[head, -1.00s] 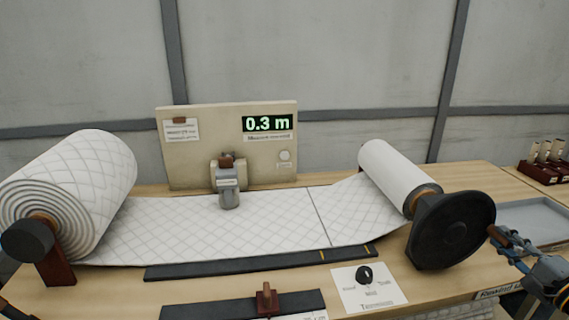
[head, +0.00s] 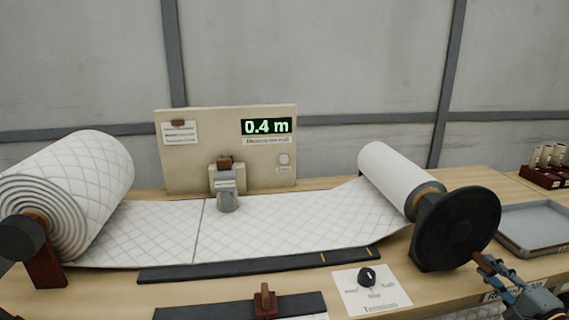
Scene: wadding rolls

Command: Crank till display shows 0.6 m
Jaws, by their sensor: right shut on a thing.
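The display (head: 266,126) on the beige measuring unit (head: 200,160) reads 0.4 m. The quilted white wadding (head: 275,222) stretches from the large roll (head: 85,180) at left to the thinner roll (head: 395,175) at right. A dark cross line on it lies just left of the grey measuring head (head: 227,195). The black crank wheel (head: 457,228) is at the end of the right roll. My right gripper (head: 487,268) is shut at the wheel's lower right edge, on the crank handle, which is mostly hidden by the fingers. My left gripper is not in view.
A black knob (head: 367,277) sits on a white label card in front. A dark strip with a brown block (head: 265,302) lies at the front edge. A grey tray (head: 535,228) and a brown rack (head: 545,175) stand at right.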

